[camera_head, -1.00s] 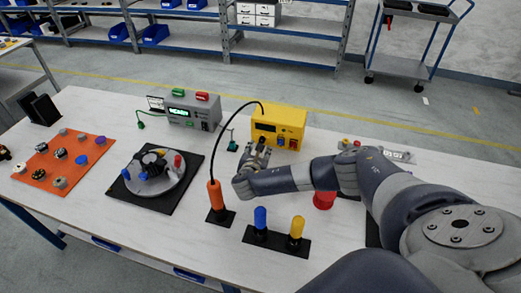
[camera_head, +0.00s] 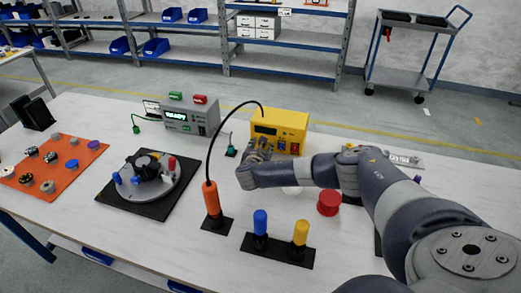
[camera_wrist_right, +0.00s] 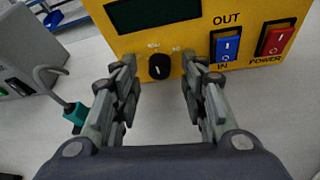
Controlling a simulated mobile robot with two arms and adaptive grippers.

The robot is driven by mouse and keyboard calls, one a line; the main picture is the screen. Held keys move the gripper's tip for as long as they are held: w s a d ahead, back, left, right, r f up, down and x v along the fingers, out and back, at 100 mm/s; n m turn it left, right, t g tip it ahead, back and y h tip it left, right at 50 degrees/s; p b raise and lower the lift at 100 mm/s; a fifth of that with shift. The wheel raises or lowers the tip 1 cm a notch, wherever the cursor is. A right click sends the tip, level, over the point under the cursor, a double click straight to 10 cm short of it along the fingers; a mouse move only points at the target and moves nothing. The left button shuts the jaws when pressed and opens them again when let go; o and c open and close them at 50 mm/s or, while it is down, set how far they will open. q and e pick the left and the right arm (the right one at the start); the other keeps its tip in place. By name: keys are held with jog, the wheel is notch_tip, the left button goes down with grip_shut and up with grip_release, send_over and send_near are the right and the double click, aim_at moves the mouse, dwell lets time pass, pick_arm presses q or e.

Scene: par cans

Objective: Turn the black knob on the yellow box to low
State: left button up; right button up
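The yellow box (camera_head: 279,128) stands toward the back of the white table, and its front fills the top of the right wrist view (camera_wrist_right: 185,40). Its black knob (camera_wrist_right: 158,66) shows there, with a pale pointer mark near upright; the labels above it are too small to read surely. The knob is hidden in the head view. My right gripper (camera_wrist_right: 160,88) is open and empty, its fingers pointing at the box front on either side of the knob, apart from it. It also shows in the head view (camera_head: 259,150). My left gripper is not in view.
Blue and red switches (camera_wrist_right: 274,38) sit right of the knob. A cable arches from the box to the orange handle (camera_head: 211,198). A teal-tipped tool (camera_wrist_right: 74,115) is left of the gripper. A grey device (camera_head: 190,118) stands left of the box.

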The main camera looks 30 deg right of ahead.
grip_shut()
